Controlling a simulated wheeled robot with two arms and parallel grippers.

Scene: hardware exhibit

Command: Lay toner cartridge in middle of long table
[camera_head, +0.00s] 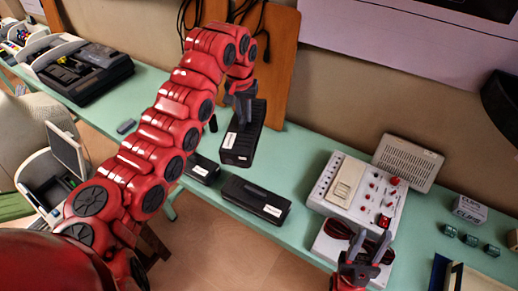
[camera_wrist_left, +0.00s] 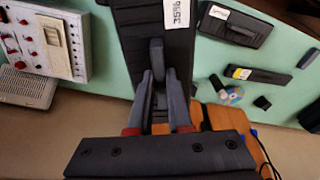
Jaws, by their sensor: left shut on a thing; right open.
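The toner cartridge (camera_head: 239,146) is a long black box with a white label. My left gripper (camera_head: 240,103) is shut on it, and it hangs tilted above the green long table (camera_head: 292,170) near the back wall. In the left wrist view the fingers (camera_wrist_left: 158,90) grip a dark tab on the cartridge (camera_wrist_left: 153,35), with the table below. My right gripper (camera_head: 362,255) is open and empty at the lower right, in front of the white control panel (camera_head: 357,192).
Two similar black boxes lie on the table, one near the front edge (camera_head: 256,199) and one further left (camera_head: 203,169). A grey vented box (camera_head: 408,163) and a small carton (camera_head: 468,209) stand right. An open black case (camera_head: 88,73) is far left. Brown boards (camera_head: 272,75) lean behind.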

